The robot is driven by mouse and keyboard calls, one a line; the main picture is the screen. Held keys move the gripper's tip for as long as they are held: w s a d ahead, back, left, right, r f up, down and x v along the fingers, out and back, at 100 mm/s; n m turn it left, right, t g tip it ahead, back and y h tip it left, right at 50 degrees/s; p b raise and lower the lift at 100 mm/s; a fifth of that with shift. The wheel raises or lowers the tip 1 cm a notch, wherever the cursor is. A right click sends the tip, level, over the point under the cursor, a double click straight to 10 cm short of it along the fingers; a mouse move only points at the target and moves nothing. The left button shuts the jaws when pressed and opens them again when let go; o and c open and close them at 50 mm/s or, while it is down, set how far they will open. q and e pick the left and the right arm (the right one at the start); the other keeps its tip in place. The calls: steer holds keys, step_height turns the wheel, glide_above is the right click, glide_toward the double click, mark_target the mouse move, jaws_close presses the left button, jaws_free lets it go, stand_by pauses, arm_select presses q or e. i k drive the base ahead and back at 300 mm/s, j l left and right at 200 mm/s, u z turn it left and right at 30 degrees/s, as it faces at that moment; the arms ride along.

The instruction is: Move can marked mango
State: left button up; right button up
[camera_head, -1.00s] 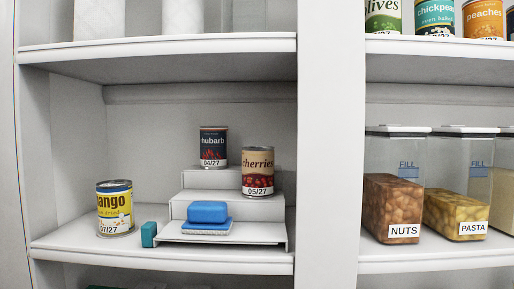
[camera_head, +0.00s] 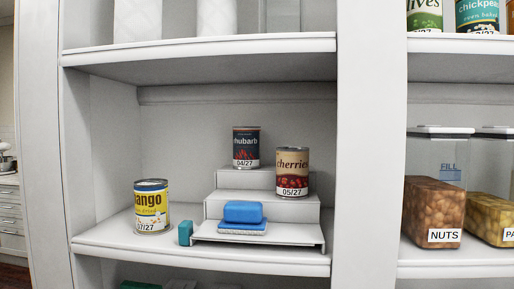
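The can marked mango (camera_head: 152,207) is yellow with a dark rim and a 07/27 label. It stands upright on the left part of the middle shelf (camera_head: 110,240). A small white step riser (camera_head: 225,179) stands to its right. The rhubarb can (camera_head: 246,148), dark with an 04/27 label, is on the top step. The cherries can (camera_head: 292,172), tan and red with an 05/27 label, is on the middle step. Neither of my grippers is in view.
A blue sponge block (camera_head: 243,212) lies on the lowest step. A small teal block (camera_head: 185,232) stands between the mango can and the riser. An upright post (camera_head: 370,150) divides this bay from the right one, which holds a NUTS container (camera_head: 437,205).

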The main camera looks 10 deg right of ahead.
mark_target(151, 195)
steer(key=j+z, duration=0.4)
steer(key=j, duration=1.15)
